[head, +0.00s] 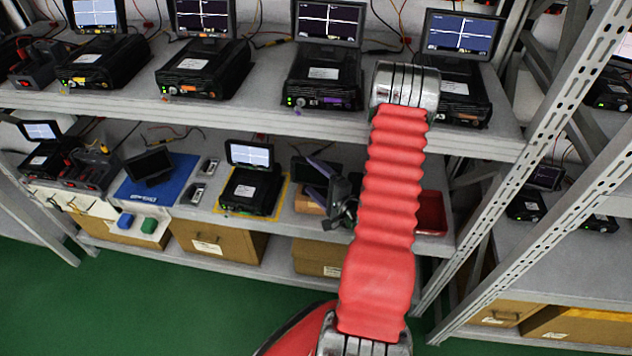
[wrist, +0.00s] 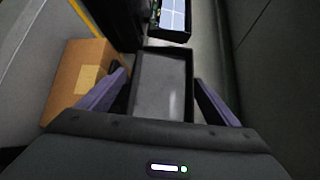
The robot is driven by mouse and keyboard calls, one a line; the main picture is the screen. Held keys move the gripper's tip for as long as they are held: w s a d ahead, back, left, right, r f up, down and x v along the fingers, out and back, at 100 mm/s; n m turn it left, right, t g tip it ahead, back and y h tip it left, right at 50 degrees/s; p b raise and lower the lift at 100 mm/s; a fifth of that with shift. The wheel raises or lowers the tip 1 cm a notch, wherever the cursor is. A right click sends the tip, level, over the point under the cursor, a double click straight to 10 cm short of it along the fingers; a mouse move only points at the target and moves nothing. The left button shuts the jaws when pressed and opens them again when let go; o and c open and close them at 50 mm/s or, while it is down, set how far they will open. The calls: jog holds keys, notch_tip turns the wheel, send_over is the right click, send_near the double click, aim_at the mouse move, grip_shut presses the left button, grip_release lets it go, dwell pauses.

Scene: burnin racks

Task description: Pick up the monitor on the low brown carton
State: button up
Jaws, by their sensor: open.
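A dark, blank monitor (head: 301,170) is on the lower shelf, partly hidden by my gripper (head: 322,180). The low brown carton (head: 308,203) shows just below it in the head view. In the wrist view the monitor (wrist: 165,85) lies between the two purple fingers of my gripper (wrist: 160,78), which are open with a gap on each side. The carton (wrist: 62,88), with a pale label, is to the left there. Whether the monitor rests on the carton is not clear, as its underside is hidden.
A black unit with a lit screen (head: 250,155) stands left of the gripper on a yellow-edged mat. A blue mat (head: 168,192) holds another dark monitor (head: 150,165). The upper shelf (head: 240,112) overhangs, and a red tray (head: 431,213) lies to the right.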

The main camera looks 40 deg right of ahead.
dwell(0.3)
jog(key=c, duration=1.3)
